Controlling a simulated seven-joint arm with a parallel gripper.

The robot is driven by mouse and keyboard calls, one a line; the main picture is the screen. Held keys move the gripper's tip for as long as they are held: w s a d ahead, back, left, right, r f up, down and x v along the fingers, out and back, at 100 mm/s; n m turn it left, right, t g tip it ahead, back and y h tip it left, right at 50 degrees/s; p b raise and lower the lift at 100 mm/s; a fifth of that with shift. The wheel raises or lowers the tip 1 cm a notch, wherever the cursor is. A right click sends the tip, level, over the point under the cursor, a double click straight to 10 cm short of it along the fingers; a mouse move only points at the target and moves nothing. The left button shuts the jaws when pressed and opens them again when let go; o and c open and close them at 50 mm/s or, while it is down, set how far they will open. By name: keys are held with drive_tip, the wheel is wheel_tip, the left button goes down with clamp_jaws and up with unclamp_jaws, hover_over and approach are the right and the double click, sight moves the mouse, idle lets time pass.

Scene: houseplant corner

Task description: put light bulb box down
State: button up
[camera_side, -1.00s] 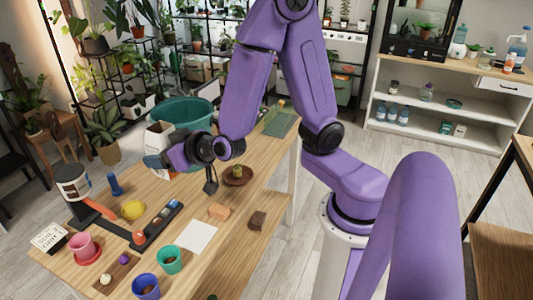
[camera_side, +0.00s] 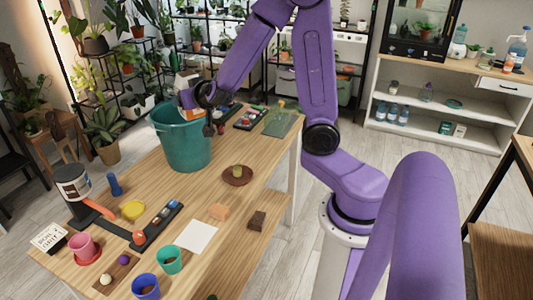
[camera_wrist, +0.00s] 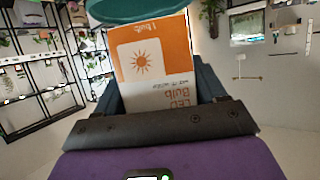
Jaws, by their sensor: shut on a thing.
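The light bulb box (camera_side: 188,78) is white and orange and shows above the far rim of the teal bucket in the side view. In the wrist view the light bulb box (camera_wrist: 160,55) fills the space between the fingers, with a sun mark and upside-down "LED Bulb" print. My gripper (camera_side: 188,98) is shut on it and holds it raised. The fingers of my gripper (camera_wrist: 158,88) flank its two sides. I cannot tell whether the box is over the bucket's opening or beyond it.
The teal bucket (camera_side: 186,150) stands on the wooden table (camera_side: 205,190). Behind it lie a dark tray (camera_side: 250,117) with small items and a green mat (camera_side: 281,123). Cups and tools crowd the front left.

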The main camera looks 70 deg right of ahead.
drive_tip(key=s+d+m+g+h, duration=0.2)
drive_tip(key=s+d, duration=0.1)
drive_tip(key=d, duration=0.6)
drive_tip(key=s+d+m+g+h, duration=0.2)
drive_tip(key=s+d+m, duration=0.15)
drive_tip(key=d, duration=0.65)
drive_tip(key=s+d+m+g+h, duration=0.2)
drive_tip(key=s+d, duration=0.2)
drive_tip(key=d, duration=0.5)
drive_tip(key=shift+g, duration=0.4)
drive_tip(key=shift+d+f, duration=0.1)
drive_tip(key=shift+f, duration=14.05)
drive_tip(key=shift+f, duration=0.45)
